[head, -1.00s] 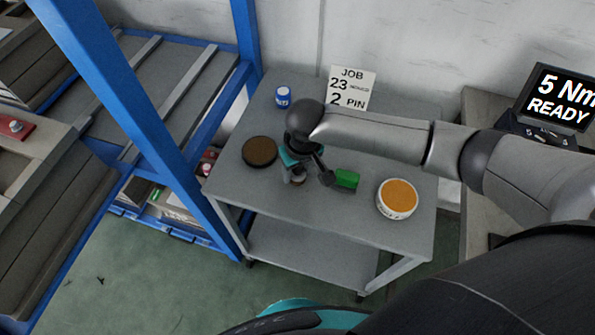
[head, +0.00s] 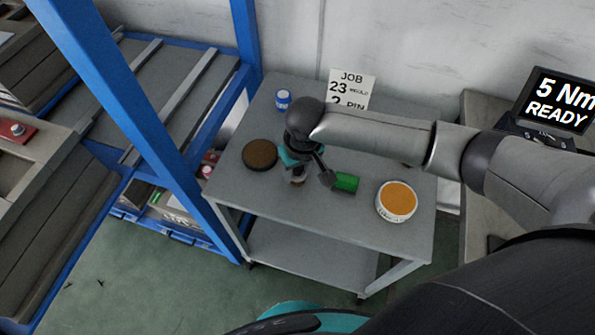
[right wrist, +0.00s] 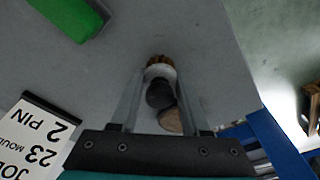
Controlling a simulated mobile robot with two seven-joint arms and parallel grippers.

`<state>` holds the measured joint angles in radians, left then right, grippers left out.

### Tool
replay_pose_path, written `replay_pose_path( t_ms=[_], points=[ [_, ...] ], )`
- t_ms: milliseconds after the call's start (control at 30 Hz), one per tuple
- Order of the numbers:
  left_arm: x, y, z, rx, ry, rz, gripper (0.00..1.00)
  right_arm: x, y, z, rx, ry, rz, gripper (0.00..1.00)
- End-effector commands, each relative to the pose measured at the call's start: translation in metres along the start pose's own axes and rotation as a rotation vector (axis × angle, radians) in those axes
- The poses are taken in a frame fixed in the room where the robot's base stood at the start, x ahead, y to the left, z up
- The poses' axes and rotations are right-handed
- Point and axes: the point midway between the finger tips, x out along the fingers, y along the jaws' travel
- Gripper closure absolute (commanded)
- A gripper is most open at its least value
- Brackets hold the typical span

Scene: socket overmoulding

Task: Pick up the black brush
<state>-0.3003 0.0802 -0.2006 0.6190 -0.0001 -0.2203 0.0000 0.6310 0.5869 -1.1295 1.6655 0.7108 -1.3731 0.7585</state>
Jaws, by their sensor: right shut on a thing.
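The black brush (right wrist: 159,93) is between the two fingers of my right gripper (right wrist: 160,100), which is shut on it. In the right wrist view its dark rounded part, a pale ring and a brown end show. A tan rounded piece lies beside the dark part; I cannot tell whether it belongs to the brush. In the head view my right gripper (head: 297,171) is over the grey table, and a small brown end shows beneath it. Most of the brush is hidden there. I cannot tell whether it touches the table. My left gripper is not in view.
On the grey table (head: 238,190) are a green block (head: 347,183), a white tub with an orange top (head: 397,201), a brown round disc (head: 260,154), a blue-and-white pot (head: 283,100) and a job sign (head: 352,88). A blue frame (head: 150,130) stands left.

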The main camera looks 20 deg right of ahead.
Motion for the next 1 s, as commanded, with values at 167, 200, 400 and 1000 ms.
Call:
replay_pose_path(
  t_ms=[167,200,400,1000],
  points=[
    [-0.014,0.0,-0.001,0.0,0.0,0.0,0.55,-0.038,0.0,-0.007,0.0,0.005,-0.001,1.0],
    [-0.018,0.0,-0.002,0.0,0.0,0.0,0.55,-0.049,0.0,-0.008,-0.001,0.004,-0.001,1.0],
    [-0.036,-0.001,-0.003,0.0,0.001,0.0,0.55,-0.11,0.0,-0.018,-0.001,0.006,-0.001,1.0],
    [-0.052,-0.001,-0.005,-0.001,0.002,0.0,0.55,-0.186,0.0,-0.029,0.001,0.001,0.0,1.0]
  ],
)
